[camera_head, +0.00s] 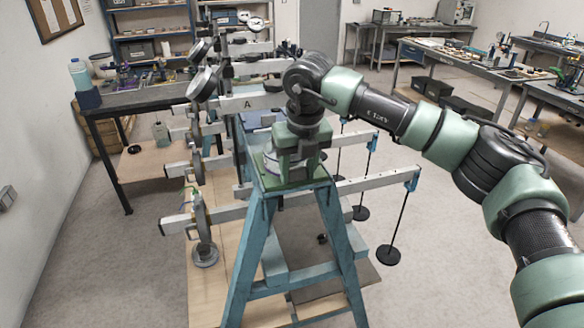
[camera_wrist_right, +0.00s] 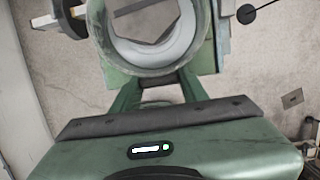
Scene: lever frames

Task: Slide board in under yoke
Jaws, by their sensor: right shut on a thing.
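My right gripper (camera_head: 291,160) is above the teal trestle (camera_head: 262,225), over the green plate at its top. In the right wrist view its fingers are on both sides of a pale ring (camera_wrist_right: 152,62), and it is shut on this ring. The ring also shows low between the fingers in the head view. A pale wooden board (camera_head: 212,290) lies on the floor under the trestle. I cannot tell which part is the yoke; the gripper and arm hide much of the trestle's top. My left gripper is not in view.
Several grey lever beams (camera_head: 375,184) cross the trestle, with dials and discs on the left. Black weights (camera_head: 388,256) hang from their right ends. A workbench (camera_head: 130,95) stands behind on the left. The floor (camera_head: 450,260) is clear at right.

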